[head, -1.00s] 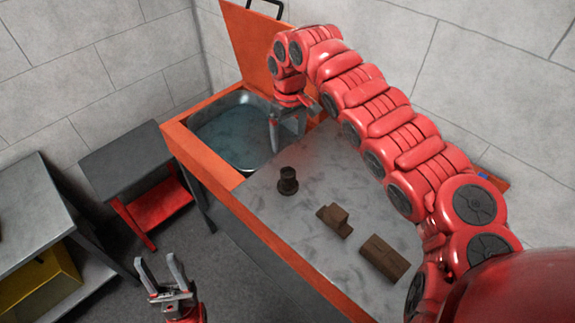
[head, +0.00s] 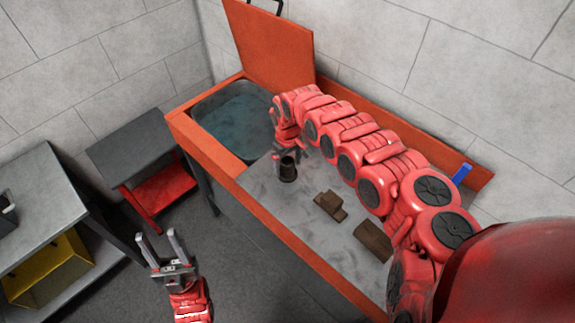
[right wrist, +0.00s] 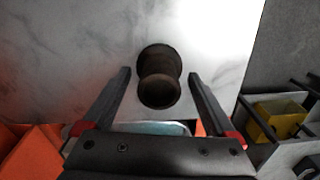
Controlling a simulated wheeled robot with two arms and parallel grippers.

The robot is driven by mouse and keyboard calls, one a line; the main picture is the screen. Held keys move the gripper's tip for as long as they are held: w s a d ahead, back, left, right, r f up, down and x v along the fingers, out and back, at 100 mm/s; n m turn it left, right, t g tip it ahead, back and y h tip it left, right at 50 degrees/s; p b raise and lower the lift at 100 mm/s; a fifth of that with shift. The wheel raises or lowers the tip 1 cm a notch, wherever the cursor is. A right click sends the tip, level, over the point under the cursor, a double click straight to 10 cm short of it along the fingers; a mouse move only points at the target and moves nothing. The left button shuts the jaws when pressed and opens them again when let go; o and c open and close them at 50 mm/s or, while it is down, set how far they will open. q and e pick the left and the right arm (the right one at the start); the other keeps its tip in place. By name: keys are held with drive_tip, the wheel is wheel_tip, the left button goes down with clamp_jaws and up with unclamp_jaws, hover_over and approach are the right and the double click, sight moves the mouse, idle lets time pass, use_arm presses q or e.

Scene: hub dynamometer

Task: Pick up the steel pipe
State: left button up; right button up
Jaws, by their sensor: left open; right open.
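The steel pipe appears to be the short dark, waisted cylinder (head: 288,173) standing upright on the grey worktop, beside the basin. My right gripper (head: 287,163) is open at it, pointing down, with a finger on either side in the head view. In the right wrist view the cylinder (right wrist: 160,78) shows between and just beyond the open, empty fingers (right wrist: 160,75). I cannot tell whether either finger touches it. My left gripper (head: 160,240) is open and empty, over the floor in front of the bench.
Two brown blocks, one stepped (head: 330,205) and one plain (head: 373,241), lie on the worktop (head: 262,190). A water-filled basin (head: 235,115) with a raised orange lid (head: 268,45) is at the far end. A small blue object (head: 462,172) is by the back rail. Shelving (head: 50,205) stands left.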

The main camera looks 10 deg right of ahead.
drive_tip(key=shift+a+f, duration=0.1)
drive_tip(key=shift+f, duration=0.85)
clamp_jaws()
drive_tip(key=shift+w, duration=0.1)
